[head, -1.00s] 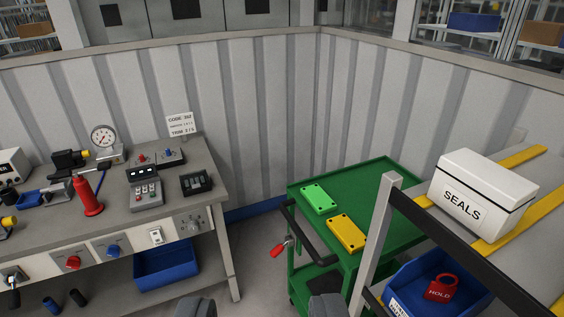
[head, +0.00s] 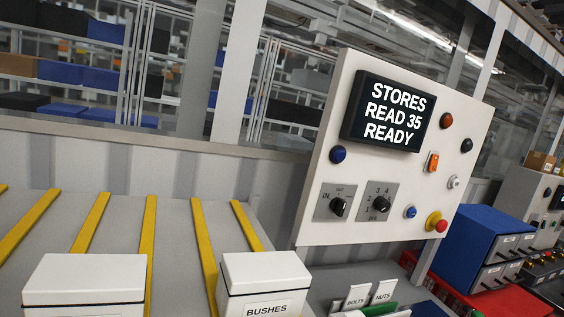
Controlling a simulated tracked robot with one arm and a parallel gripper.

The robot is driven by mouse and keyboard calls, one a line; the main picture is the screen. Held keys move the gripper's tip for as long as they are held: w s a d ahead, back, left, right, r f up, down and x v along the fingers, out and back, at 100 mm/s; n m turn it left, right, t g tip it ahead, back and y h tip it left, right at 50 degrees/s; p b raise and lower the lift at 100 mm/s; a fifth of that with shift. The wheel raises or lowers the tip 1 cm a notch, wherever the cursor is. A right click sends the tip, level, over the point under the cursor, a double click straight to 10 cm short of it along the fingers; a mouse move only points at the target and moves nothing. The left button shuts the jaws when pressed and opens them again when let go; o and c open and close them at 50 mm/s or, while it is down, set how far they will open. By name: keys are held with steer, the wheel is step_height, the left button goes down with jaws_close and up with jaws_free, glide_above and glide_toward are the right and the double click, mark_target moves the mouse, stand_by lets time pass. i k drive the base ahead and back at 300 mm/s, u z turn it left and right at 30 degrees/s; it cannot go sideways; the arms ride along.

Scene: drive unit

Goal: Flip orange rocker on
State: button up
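The orange rocker (head: 432,161) is a small upright switch in a pale frame on the white control panel (head: 320,215). It sits just right of and below the black display (head: 388,112), which reads "STORES READ 35 READY". The panel looks tilted in the picture. I cannot tell which way the rocker is set. My gripper is not in view, so its state and its distance from the rocker are hidden.
The panel also bears two black knobs (head: 380,203), a blue lamp (head: 338,154), and a red button on a yellow base (head: 436,222). Below are a BUSHES box (head: 263,280), another white box (head: 85,282) and blue drawers (head: 490,250). The yellow-striped surface (head: 120,225) is partly clear.

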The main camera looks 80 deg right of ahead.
mark_target(432, 162)
steer(key=u, duration=0.35)
steer(key=i, duration=0.1)
steer(key=z, duration=2.7)
steer(key=k, duration=0.55)
steer(key=z, duration=0.5)
steer(key=i, duration=1)
steer(key=u, duration=0.1)
